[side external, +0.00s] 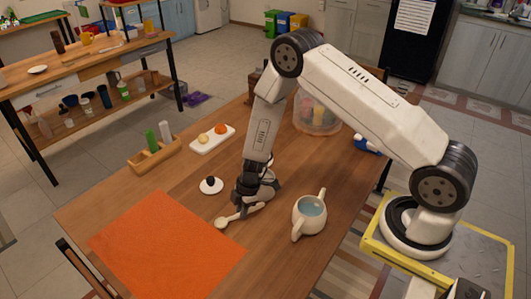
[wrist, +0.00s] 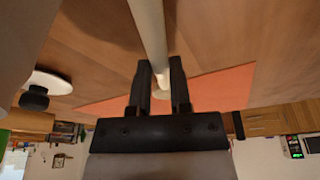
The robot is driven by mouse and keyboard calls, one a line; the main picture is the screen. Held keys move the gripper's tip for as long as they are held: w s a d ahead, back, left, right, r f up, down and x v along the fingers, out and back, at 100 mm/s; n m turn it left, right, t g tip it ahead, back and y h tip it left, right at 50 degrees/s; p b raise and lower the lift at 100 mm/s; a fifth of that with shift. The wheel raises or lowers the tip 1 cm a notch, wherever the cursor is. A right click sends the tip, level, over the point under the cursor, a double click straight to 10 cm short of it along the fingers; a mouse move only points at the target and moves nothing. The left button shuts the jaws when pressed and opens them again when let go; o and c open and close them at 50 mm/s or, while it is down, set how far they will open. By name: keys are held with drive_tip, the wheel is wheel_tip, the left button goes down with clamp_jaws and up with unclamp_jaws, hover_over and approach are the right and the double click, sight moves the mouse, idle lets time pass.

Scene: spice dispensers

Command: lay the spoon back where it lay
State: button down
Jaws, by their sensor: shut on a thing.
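The cream spoon (side external: 222,222) is low over the wooden table, its round bowl end toward the lower left in the side view. I cannot tell whether it touches the wood. My gripper (side external: 246,203) points down and is shut on its handle. In the wrist view the pale handle (wrist: 149,35) runs down between the two black fingers of my gripper (wrist: 160,80). Part of the spoon is hidden by the fingers.
A white two-handled pot (side external: 311,212) with bluish contents stands right of my gripper. A white lid with a black knob (side external: 211,185) lies to the left. An orange mat (side external: 165,245) lies at the front left. A wooden rack (side external: 153,158) and white tray (side external: 213,140) stand behind.

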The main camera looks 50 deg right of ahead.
drive_tip(key=shift+f, duration=0.45)
drive_tip(key=shift+c, duration=2.4)
unclamp_jaws()
drive_tip(key=shift+r, duration=0.15)
drive_tip(key=shift+v, duration=3.8)
